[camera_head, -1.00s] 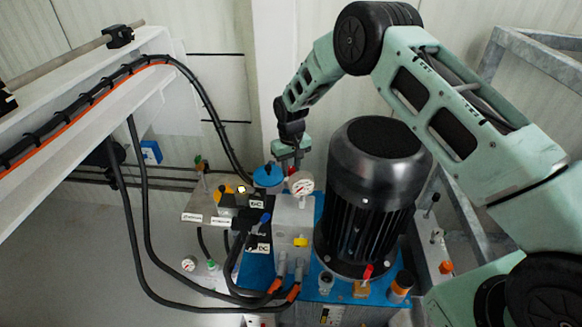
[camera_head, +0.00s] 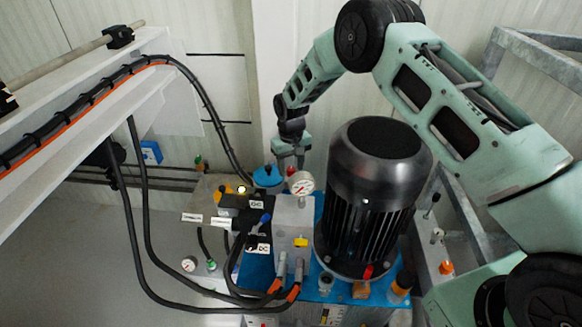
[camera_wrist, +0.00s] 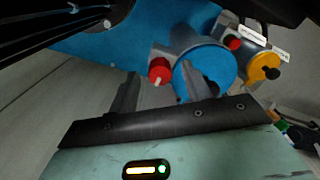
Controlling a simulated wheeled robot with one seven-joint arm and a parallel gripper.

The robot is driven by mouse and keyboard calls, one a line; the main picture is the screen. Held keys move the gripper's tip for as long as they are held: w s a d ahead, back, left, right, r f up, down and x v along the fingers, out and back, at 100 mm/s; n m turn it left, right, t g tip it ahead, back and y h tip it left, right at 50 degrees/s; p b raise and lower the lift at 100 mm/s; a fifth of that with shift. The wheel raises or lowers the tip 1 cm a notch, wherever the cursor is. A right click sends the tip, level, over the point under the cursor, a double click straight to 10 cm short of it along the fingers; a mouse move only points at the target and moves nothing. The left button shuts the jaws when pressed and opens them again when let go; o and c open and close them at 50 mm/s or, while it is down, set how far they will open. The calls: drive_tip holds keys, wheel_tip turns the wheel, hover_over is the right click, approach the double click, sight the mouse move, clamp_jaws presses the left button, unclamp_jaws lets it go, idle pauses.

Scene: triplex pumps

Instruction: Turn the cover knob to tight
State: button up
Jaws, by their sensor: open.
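A red knob (camera_wrist: 160,70) with a pale pointer shows in the wrist view, beside a round blue cover (camera_wrist: 206,78). Which of these is the cover knob is not labelled. In the wrist view my gripper (camera_wrist: 161,76) has its two fingers apart, with the red knob appearing between their tips. Contact with it cannot be told. In the head view my gripper (camera_head: 288,160) points down behind the gauge, just right of the blue cover (camera_head: 267,176).
A large dark motor (camera_head: 370,195) stands right of my gripper. A pressure gauge (camera_head: 300,183) on a grey block (camera_head: 292,222) is in front. Black hoses (camera_head: 140,225) hang at left.

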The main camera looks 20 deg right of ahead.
sight(291, 169)
wheel_tip(291, 169, up, 17)
drive_tip(key=shift+f+p, duration=0.15)
drive_tip(key=shift+p, duration=0.15)
